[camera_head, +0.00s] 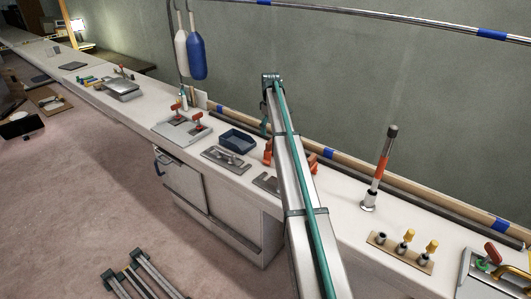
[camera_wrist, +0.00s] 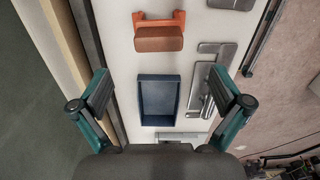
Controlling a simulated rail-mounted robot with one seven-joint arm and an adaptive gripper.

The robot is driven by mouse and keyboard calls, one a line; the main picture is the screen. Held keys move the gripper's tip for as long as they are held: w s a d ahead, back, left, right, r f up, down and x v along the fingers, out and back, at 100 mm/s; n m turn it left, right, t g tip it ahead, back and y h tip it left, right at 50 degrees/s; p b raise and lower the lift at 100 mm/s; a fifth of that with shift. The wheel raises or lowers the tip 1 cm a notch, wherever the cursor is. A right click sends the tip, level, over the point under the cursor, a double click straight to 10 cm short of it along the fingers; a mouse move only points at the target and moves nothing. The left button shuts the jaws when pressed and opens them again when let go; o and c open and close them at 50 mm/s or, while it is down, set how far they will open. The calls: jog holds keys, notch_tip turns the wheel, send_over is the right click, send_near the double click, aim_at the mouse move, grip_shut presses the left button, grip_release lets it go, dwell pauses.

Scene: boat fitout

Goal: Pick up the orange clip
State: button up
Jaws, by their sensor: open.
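The orange thing that looks like the clip (camera_wrist: 158,38) lies at the top of the wrist view on the white counter, a broad block with two side arms. In the head view, orange parts of it (camera_head: 267,153) show on both sides of my arm, which hides its middle. My gripper (camera_wrist: 159,78) is open and empty, its two teal fingers spread wide. A dark blue tray (camera_wrist: 176,100) lies below and between the fingers in the wrist view. The clip is beyond the fingertips, apart from them. In the head view my gripper is mostly hidden.
Grey metal plates (camera_head: 227,159) lie beside the blue tray (camera_head: 252,140). A tray with red-orange-handled parts (camera_head: 183,127) stands to the left. A wooden rail (camera_head: 345,168) runs along the counter's back.

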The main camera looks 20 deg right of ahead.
aim_at(271, 146)
jog(key=f, duration=0.2)
jog(key=f+p, duration=0.1)
jog(key=f, duration=0.1)
jog(key=shift+s+d+f, duration=0.1)
jog(key=shift+s, duration=0.1)
jog(key=shift+d+f+p, duration=0.1)
jog(key=shift+f+p, duration=0.75)
jog(key=shift+f, duration=2.25)
jog(key=c, duration=1.3)
jog(key=shift+r, duration=0.1)
jog(key=shift+c, duration=0.2)
